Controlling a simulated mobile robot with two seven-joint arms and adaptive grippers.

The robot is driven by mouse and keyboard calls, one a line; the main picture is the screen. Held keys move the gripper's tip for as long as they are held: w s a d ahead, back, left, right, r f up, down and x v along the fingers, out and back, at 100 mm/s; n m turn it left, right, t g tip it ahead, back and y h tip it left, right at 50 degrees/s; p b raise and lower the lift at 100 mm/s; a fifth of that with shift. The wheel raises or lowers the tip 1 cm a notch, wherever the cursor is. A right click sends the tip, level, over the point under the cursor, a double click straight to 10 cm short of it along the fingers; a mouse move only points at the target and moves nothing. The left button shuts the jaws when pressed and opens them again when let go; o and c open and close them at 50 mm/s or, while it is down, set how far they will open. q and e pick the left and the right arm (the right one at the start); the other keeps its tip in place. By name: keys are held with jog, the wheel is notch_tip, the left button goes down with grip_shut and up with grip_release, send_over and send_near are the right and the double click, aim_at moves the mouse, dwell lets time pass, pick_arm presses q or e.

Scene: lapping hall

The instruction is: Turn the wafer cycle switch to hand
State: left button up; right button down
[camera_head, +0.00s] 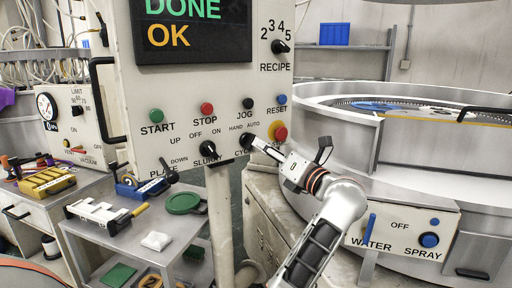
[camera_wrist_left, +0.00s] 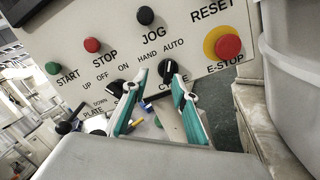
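The wafer cycle switch (camera_head: 246,141) is a black knob at the lower right of the pale control panel (camera_head: 215,85), under the words HAND and AUTO. In the left wrist view the switch (camera_wrist_left: 167,70) sits just beyond and between my left fingertips; I cannot tell whether they touch it. Which word its pointer faces is too small to tell. My left gripper (camera_head: 263,148) reaches the panel from the lower right. In the wrist view the left gripper (camera_wrist_left: 158,82) has its teal-padded fingers apart, with nothing clasped. The fingers cover part of the CYCLE label. My right gripper is not in view.
The red E-STOP button (camera_head: 280,133) on its yellow ring is close to my left gripper. The SLURRY knob (camera_head: 209,149) is to its left, and the JOG button (camera_head: 248,103) above. A steel machine (camera_head: 345,135) stands at right; a tool cart (camera_head: 150,222) stands at left.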

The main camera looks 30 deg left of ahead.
aim_at(249, 141)
pick_arm(q)
jog(key=w+a+n+h, duration=0.1)
jog(key=w+a, duration=0.3)
jog(key=a, duration=0.2)
jog(key=shift+a+g, duration=0.25)
jog(key=shift+g, duration=0.05)
jog(key=shift+f, duration=0.1)
grip_shut()
